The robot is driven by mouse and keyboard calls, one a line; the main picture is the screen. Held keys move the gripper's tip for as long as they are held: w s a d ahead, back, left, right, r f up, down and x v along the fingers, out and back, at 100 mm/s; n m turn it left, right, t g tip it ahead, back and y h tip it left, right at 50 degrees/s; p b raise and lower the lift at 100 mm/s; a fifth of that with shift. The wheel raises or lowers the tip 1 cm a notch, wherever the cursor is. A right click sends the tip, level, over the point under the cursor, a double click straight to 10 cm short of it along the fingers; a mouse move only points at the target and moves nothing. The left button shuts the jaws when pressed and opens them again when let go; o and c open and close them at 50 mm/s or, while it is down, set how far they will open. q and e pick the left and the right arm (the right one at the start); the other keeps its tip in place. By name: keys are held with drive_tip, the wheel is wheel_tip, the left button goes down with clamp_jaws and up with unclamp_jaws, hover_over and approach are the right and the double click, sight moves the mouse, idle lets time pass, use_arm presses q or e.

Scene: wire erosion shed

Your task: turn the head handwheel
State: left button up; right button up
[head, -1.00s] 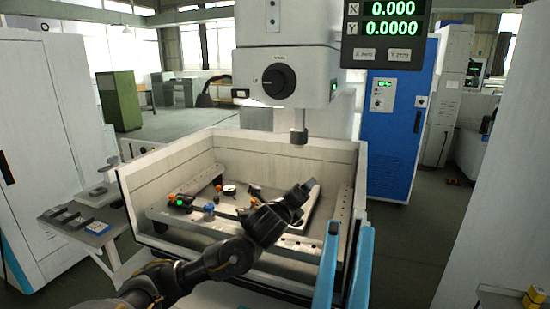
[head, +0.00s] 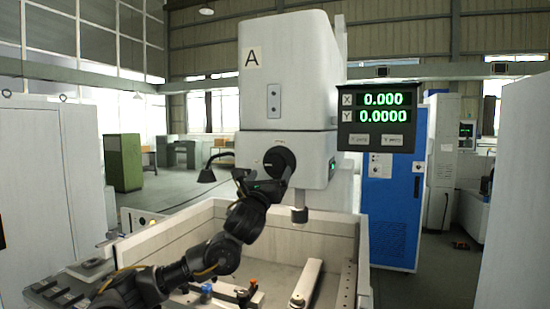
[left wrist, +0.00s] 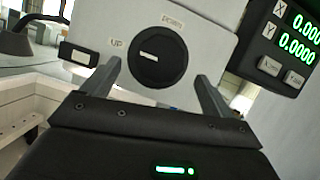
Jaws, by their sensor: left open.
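The head handwheel (head: 279,161) is a round black knob with a pale mark, on the front of the white machine head (head: 300,100). In the left wrist view the handwheel (left wrist: 158,59) lies ahead, between and beyond my fingers, with labels "UP" and one reading "DOWN" beside it. My left gripper (head: 264,181) is just below and in front of the handwheel in the head view, partly covering its lower edge. In the left wrist view the left gripper (left wrist: 158,78) is open and empty, its two fingers spread to either side of the knob's lower part. My right gripper is not seen.
A digital readout (head: 381,117) hangs right of the machine head. Below is an open tank (head: 180,232) with fixtures inside. A dark lamp (head: 207,174) stands left of the head. A blue cabinet (head: 392,200) stands behind on the right.

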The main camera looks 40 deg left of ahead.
sight(274, 167)
use_arm(q)
drive_tip(key=p+x, duration=0.2)
drive_tip(key=x, duration=0.3)
drive_tip(key=shift+w+a+r+p, duration=0.1)
drive_tip(key=shift+w+p, duration=0.25)
drive_tip(key=shift+p, duration=0.05)
drive_tip(key=shift+c, duration=0.4)
drive_tip(key=c, duration=0.9)
